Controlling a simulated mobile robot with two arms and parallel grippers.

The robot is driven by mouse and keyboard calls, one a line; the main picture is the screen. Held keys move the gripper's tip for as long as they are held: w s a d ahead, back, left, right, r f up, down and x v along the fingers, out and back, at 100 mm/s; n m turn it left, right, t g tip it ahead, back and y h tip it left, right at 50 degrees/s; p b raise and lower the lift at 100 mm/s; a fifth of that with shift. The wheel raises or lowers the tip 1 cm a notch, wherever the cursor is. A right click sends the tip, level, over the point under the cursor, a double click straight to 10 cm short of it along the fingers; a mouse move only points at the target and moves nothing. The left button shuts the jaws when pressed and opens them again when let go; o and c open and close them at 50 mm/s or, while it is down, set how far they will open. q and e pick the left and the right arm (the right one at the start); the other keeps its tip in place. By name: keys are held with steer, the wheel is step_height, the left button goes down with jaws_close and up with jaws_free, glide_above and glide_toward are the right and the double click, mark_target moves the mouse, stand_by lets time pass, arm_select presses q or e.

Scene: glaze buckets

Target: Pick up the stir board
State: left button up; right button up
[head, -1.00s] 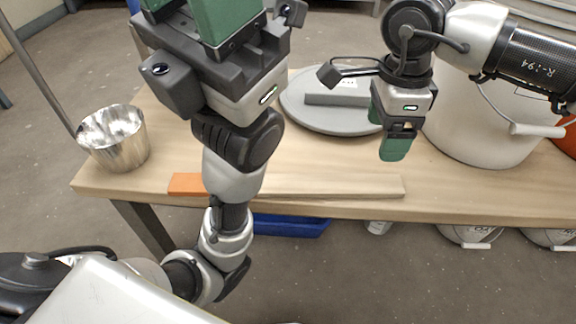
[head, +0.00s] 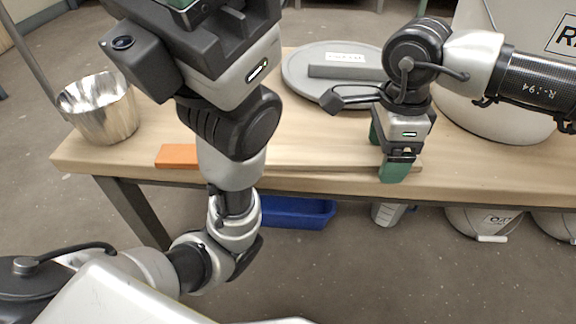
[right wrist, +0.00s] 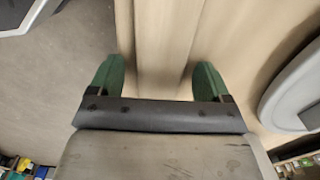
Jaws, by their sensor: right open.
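The stir board (head: 178,156) is a long flat pale wooden strip with an orange end, lying along the table's front edge. My left arm hides part of it in the head view. My right gripper (head: 387,152) is open and pointing down over the board's plain end, one green finger on the far side and one on the near side. In the right wrist view the board (right wrist: 165,45) runs between the two open fingers (right wrist: 160,72), with a gap to each. My left gripper is cut off at the top of the head view, only a bit of green showing.
A metal bucket (head: 100,108) stands at the table's left end. A grey round lid (head: 305,88) with a grey block (head: 345,66) on it lies behind the board. A large white bucket (head: 500,115) is at the right. A blue tray (head: 295,212) is below the table.

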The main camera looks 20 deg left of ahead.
steer(key=shift+r, duration=0.1)
steer(key=c, duration=1.2)
steer(key=shift+r, duration=0.15)
